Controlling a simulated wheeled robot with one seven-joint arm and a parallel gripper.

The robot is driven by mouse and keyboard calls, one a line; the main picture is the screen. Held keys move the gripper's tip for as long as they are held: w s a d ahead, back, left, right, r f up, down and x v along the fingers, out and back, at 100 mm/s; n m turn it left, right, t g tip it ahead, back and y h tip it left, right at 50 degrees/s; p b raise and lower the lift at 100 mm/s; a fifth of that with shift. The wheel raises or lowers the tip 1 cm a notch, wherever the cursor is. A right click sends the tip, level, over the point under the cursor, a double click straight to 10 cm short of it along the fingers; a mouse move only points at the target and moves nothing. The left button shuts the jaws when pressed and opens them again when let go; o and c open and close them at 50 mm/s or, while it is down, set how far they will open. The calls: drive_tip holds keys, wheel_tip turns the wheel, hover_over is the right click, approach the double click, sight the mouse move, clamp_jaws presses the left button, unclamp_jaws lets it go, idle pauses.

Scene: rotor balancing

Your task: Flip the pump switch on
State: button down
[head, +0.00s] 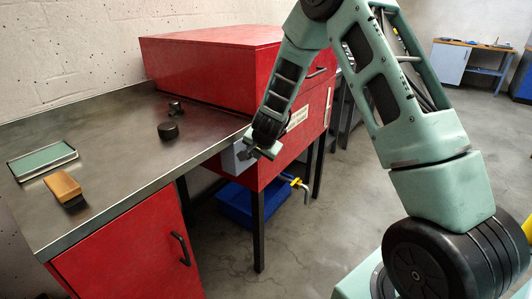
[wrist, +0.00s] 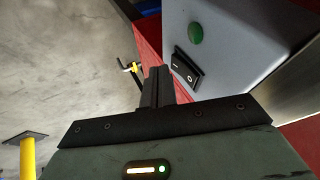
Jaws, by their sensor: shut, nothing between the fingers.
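The pump switch (wrist: 186,68) is a black rocker with white marks on the face of a grey box, in the wrist view. Which side is pressed in I cannot tell. A round green lamp or button (wrist: 196,33) sits above it. The grey box (head: 234,157) shows in the head view on the front of the red cabinet, partly behind my gripper. My gripper (wrist: 157,75) is shut and empty. Its fingertips are just left of the switch in the wrist view, seemingly apart from it. In the head view my gripper (head: 258,152) is at the box and hides the switch.
The red cabinet (head: 215,55) has a tap with a yellow handle (head: 290,180) below it and a blue bin (head: 238,204) underneath. The metal worktop (head: 110,130) holds dark round parts (head: 168,130), a green-topped tray (head: 42,160) and an orange-brown block (head: 63,186).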

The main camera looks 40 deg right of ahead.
drive_tip(key=shift+w+a, duration=0.15)
drive_tip(key=shift+w, duration=0.2)
drive_tip(key=shift+w+a+f, duration=0.1)
drive_tip(key=shift+w+f, duration=0.1)
drive_tip(key=shift+r+p, duration=0.15)
drive_tip(key=shift+p, duration=0.15)
